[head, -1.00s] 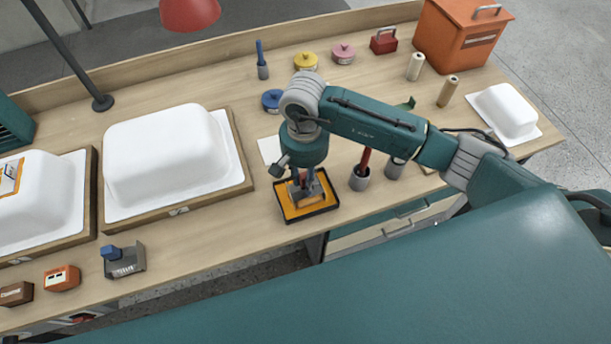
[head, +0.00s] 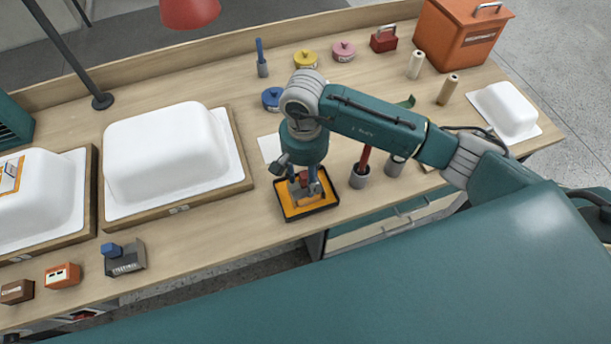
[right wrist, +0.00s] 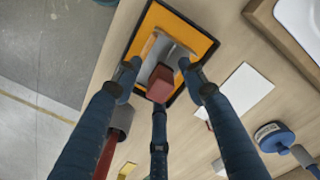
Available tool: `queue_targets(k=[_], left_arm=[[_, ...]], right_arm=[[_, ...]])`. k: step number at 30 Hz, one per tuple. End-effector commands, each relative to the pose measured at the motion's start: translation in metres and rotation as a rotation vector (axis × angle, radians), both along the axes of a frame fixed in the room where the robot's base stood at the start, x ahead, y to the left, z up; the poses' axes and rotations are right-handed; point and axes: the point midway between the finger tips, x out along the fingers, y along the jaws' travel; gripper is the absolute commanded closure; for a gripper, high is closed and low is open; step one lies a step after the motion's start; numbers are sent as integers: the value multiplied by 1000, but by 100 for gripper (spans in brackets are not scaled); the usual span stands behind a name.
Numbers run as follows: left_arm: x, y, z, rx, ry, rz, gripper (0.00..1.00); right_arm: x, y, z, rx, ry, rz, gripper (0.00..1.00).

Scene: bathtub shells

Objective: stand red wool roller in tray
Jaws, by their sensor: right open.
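The paint tray (head: 290,213), black-rimmed with an orange floor, lies on the workbench; its orange floor (right wrist: 204,42) also shows in the right wrist view. A tool with a red block-like top, which I take for the red wool roller (right wrist: 160,84), stands in the tray with a grey body and a tan edge below. It also shows in the head view (head: 302,180), partly hidden by fingers. My right gripper (head: 304,184) is open, pointing down over the tray, its fingers around the red top. Whether a finger still touches it I cannot tell. My left gripper is out of view.
A grey holder with a red handle (head: 362,169) and another grey pot (head: 394,166) stand right of the tray. A white card (head: 270,149) and blue tin (head: 271,99) lie behind. A large white tub shell (head: 165,155) stands left. The bench front edge is close.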

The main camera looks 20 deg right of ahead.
Motion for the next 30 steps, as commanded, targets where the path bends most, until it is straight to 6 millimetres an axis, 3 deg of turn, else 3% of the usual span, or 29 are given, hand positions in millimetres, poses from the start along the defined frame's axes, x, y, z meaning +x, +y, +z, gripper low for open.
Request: queue_targets(k=[9, 16, 21, 30], left_arm=[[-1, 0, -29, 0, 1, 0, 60], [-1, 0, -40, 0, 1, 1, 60], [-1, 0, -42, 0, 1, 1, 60], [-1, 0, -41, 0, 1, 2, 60]], right_arm=[[5, 0, 63, 1, -12, 1, 58], [5, 1, 103, 1, -7, 1, 58], [4, 0, 115, -1, -5, 1, 58], [4, 1, 116, 0, -4, 1, 58]])
